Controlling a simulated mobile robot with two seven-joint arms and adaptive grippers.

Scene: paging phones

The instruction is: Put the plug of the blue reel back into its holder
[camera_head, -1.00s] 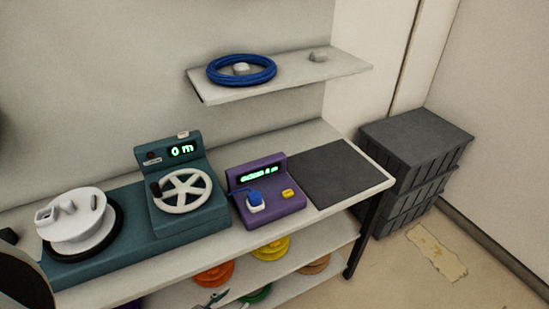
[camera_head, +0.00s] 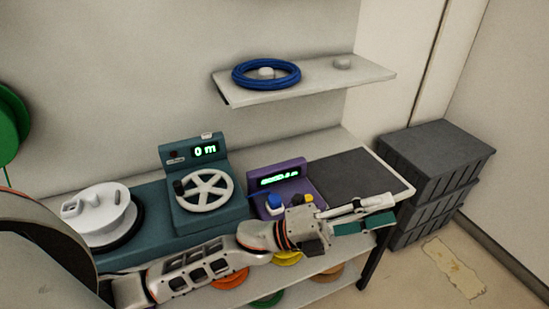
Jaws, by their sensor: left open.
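A blue coil (camera_head: 267,75) lies on the upper wall shelf around a small pale knob. A small blue and white plug-like piece (camera_head: 275,203) sits on the purple device (camera_head: 280,176) with the green display. I cannot tell for sure that it is the blue reel's plug, and I cannot make out its holder. My left gripper (camera_head: 379,211) is open and empty, with its fingers pointing right over the front right of the bench, to the right of the purple device. My left wrist covers part of that device's front. My right gripper is not in view.
A teal machine (camera_head: 173,160) with a hand wheel and a white reel (camera_head: 98,217) stand on the bench (camera_head: 399,183). A dark mat (camera_head: 345,172) is bare. Orange, yellow and green reels lie on the lower shelf. Grey crates (camera_head: 433,153) stand at right.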

